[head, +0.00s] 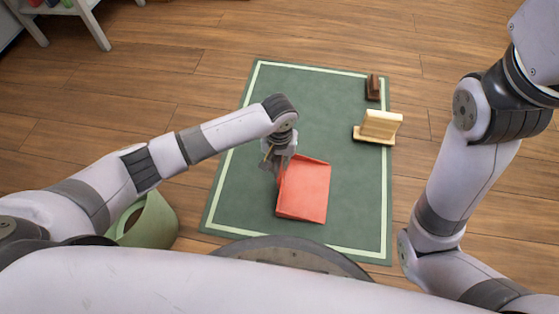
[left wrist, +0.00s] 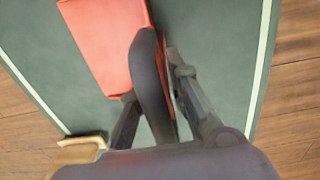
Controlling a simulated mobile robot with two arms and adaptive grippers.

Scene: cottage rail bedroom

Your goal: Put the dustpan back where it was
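The red dustpan (head: 303,190) is over the green mat, near the mat's middle. My left gripper (head: 274,165) is at the dustpan's upper left edge. In the left wrist view the dustpan (left wrist: 108,40) fills the upper left, and the dark fingers (left wrist: 162,50) stand close together with a thin strip of red between them. The gripper looks shut on a thin part of the dustpan, but the fingers hide most of the contact. Whether the dustpan rests on the mat or hangs just above it is hard to tell. My right gripper is out of view.
The green mat (head: 245,140) has a pale border and lies on a wooden floor. A cream wooden piece (head: 382,124) and a small brown object (head: 373,88) stand at its right side. A green bin (head: 150,222) is at the lower left. A white shelf (head: 92,28) is at the top left.

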